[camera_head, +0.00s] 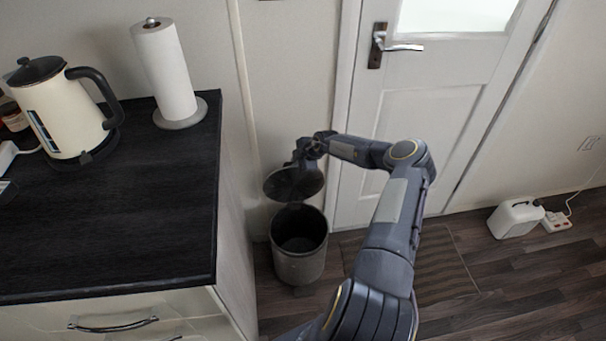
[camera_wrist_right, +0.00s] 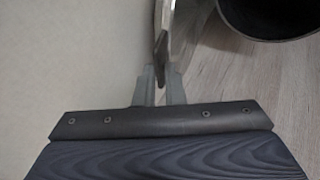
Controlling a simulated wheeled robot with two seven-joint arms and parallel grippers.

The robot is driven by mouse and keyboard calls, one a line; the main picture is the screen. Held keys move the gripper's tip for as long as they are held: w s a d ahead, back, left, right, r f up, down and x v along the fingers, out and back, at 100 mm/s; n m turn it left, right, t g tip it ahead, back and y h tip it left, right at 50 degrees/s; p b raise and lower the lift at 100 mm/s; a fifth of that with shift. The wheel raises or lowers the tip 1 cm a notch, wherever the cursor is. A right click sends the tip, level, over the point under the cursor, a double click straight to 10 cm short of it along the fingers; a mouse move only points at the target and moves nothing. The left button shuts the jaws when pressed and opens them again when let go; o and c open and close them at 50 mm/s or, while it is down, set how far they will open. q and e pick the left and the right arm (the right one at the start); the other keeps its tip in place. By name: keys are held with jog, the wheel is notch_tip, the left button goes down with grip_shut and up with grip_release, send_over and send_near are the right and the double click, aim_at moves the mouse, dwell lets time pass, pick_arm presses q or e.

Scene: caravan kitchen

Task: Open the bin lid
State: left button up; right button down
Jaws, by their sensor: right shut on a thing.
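The bin (camera_head: 299,262) stands on the floor between the counter and the door. Its round dark lid (camera_head: 292,184) is raised and tilted up at the back, and the dark inside of the bin shows. My right gripper (camera_head: 303,152) is at the upper edge of the lid. In the right wrist view the fingers (camera_wrist_right: 160,80) are shut on a small dark tab at the lid's edge (camera_wrist_right: 172,30). The bin's open mouth (camera_wrist_right: 265,15) shows at the upper right there. My left gripper is not in view.
The dark counter (camera_head: 130,215) is left of the bin, with a kettle (camera_head: 65,115) and a paper towel roll (camera_head: 165,75) on it. A white door (camera_head: 425,120) is behind my right arm. A white canister (camera_head: 515,218) stands on the floor at right.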

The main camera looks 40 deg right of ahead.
jog(key=shift+w+d+f+b, duration=0.1)
jog(key=shift+w+d+b, duration=0.3)
jog(key=shift+w, duration=0.5)
jog(key=shift+w+d+r, duration=0.3)
jog(key=shift+w+d, duration=0.05)
jog(key=shift+d, duration=0.05)
jog(key=c, duration=1.6)
grip_release()
jog(key=shift+w+f, duration=0.1)
jog(key=shift+f, duration=0.1)
jog(key=shift+s+d+r, duration=0.1)
jog(key=shift+s+r, duration=0.2)
jog(key=shift+r, duration=0.1)
jog(key=v, duration=0.7)
jog(key=shift+p, duration=0.3)
